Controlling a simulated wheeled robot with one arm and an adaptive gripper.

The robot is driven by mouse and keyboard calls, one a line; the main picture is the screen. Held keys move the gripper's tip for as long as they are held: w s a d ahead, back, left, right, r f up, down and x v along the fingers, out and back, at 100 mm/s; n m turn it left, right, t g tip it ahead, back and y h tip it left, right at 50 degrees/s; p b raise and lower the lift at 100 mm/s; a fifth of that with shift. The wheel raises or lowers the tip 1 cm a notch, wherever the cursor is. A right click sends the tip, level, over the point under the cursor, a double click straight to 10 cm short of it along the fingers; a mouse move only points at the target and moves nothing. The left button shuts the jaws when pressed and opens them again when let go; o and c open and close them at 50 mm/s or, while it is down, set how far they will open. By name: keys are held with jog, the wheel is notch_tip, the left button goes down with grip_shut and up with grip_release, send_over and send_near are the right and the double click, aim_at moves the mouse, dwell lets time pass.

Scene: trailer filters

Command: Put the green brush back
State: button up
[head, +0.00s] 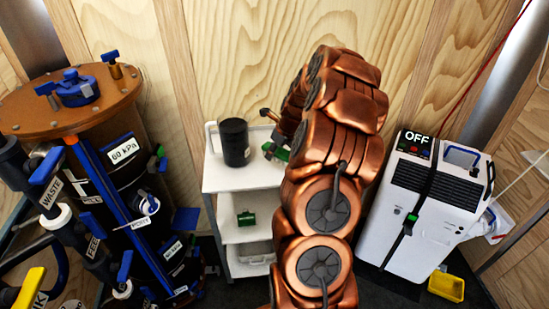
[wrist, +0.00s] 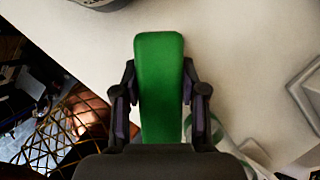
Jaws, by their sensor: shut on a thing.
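The green brush (wrist: 159,48) is held between the two dark fingers of my gripper (wrist: 159,78) in the wrist view. Its smooth green body stands up between the fingers, over a white surface (wrist: 240,55). In the head view a bit of green (head: 282,153) shows beside my arm, at the top shelf of the white cart (head: 235,176). My arm covers most of the gripper there. I cannot tell whether the brush touches the shelf.
A black jug (head: 235,142) stands on the cart's top shelf. A small green object (head: 246,218) sits on the middle shelf. A tall dark tank (head: 120,190) with valves is at left. A white unit (head: 425,205) and a yellow tray (head: 446,286) are at right.

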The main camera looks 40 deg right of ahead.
aim_at(274, 165)
jog(key=shift+f+p, duration=0.5)
jog(key=shift+f, duration=1.25)
jog(key=shift+d+f, duration=0.1)
jog(key=shift+f, duration=0.05)
jog(key=o, duration=1.2)
